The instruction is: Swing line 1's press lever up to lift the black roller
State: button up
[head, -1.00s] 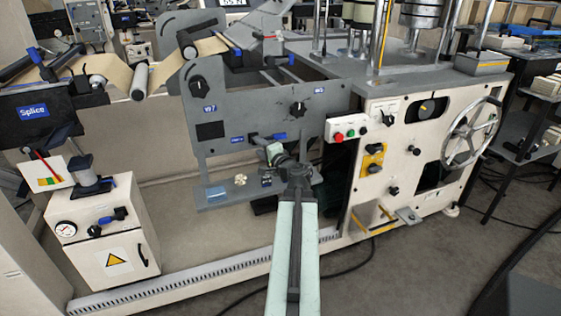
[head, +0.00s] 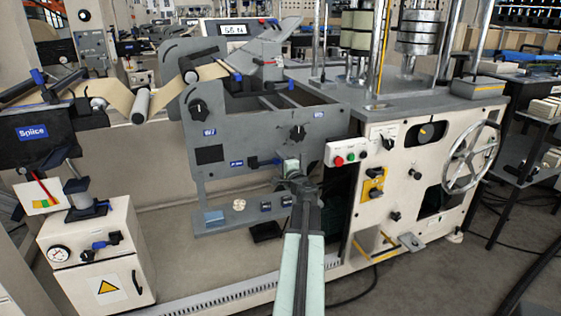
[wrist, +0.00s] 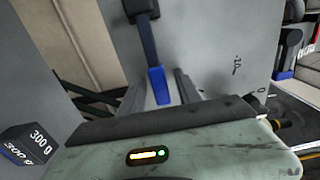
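The lever, a black arm with a blue tip (head: 268,161), sits low on the grey side panel (head: 225,120) of the unwind stand. It lies roughly level, pointing right. My gripper (head: 290,166) is just right of and slightly below the tip. In the wrist view the lever (wrist: 148,40) hangs from the top with its blue end in front of the gripper (wrist: 160,82). The two grey fingers stand apart, one each side of the blue end, and look open. I cannot tell whether they touch it. Which roller the lever moves is unclear; a dark-ended roller (head: 190,75) carries the brown paper.
A red and green button box (head: 347,153) and a white control cabinet with a handwheel (head: 472,158) stand right. A ledge with small items (head: 240,214) runs below the lever. A dark block marked 300 g (wrist: 30,145) shows at the wrist view's lower left.

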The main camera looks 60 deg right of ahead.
grip_shut()
dwell(1.3)
